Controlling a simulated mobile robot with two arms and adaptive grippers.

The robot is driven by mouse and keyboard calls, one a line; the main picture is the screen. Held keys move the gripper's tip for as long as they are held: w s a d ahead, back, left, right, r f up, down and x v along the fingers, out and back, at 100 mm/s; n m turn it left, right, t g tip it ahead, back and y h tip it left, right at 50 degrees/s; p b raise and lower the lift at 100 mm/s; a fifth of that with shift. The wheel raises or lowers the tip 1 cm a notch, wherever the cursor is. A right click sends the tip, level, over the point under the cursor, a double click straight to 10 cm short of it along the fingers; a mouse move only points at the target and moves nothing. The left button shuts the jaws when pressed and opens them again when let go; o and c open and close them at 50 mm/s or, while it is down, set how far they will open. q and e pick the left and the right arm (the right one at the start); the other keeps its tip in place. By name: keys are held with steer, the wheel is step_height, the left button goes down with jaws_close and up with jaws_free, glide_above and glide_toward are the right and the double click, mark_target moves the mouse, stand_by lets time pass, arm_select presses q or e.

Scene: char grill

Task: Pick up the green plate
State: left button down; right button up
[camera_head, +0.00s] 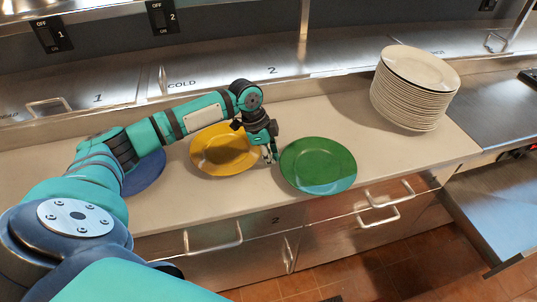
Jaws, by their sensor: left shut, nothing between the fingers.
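A green plate (318,165) lies on the pale counter, right of the middle of the head view. My left gripper (270,157) points down just left of the green plate's rim, between it and a yellow plate. Its fingers are together with nothing between them. I cannot tell whether the fingertips touch the green rim. My right gripper does not show.
The yellow plate (222,150) sits left of my gripper, and a blue plate (147,172) is partly hidden behind my left arm. A tall stack of white plates (413,90) stands at the right. Metal drawers (345,218) with handles are below the counter edge.

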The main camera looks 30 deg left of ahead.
mark_target(288, 161)
arm_select(q)
steer(key=d, duration=0.1)
steer(key=w+d+p, duration=0.2)
steer(key=shift+d+r, duration=0.15)
steer(key=shift+d, duration=0.25)
steer(key=shift+w+d, duration=0.1)
steer(key=shift+d, duration=0.1)
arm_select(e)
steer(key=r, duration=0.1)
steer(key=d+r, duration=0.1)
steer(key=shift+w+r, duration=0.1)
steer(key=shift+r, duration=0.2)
arm_select(q)
steer(key=shift+a, duration=0.1)
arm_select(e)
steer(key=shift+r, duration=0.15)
